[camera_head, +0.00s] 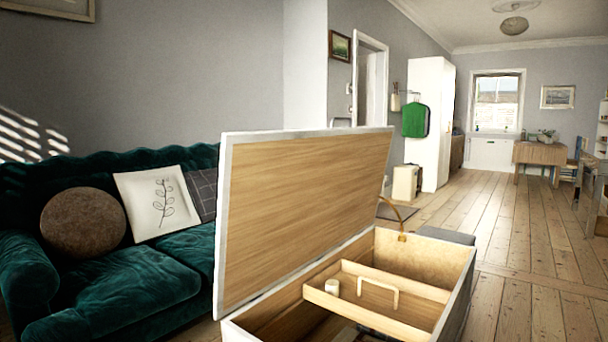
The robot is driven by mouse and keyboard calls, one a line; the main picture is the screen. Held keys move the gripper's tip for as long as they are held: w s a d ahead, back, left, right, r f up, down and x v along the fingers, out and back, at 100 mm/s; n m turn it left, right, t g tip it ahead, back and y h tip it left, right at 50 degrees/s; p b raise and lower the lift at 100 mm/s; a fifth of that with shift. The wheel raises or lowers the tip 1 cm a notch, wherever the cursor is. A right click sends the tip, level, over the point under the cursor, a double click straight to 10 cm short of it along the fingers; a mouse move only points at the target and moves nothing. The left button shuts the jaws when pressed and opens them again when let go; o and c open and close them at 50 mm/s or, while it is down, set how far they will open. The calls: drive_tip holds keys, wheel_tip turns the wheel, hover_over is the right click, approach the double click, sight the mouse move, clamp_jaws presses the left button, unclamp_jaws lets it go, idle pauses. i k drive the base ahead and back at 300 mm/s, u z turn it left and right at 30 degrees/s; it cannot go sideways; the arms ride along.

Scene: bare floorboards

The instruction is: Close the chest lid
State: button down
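The chest (459,300) stands in the lower middle of the head view, with pale outer walls and a wooden inside. Its lid (305,210) is open and stands up along the chest's left side, showing its wood-grain inner face and a white edge. A wooden tray (405,310) with an upright handle (379,288) sits inside the chest. A small pale cylinder (332,287) is at the tray's left end. A brown strap or stay (402,225) shows at the chest's far end. The chest's near end is cut off by the frame. My gripper is not in view.
A dark green sofa (120,290) with cushions stands behind the lid at left. A grey low object (445,235) lies behind the chest's far end. Bare floorboards (530,250) are open to the right. A wooden table (540,153) stands far back.

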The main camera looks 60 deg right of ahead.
sight(288, 199)
drive_tip(key=z, duration=0.3)
drive_tip(key=i, duration=1.3)
drive_tip(key=z, duration=1.3)
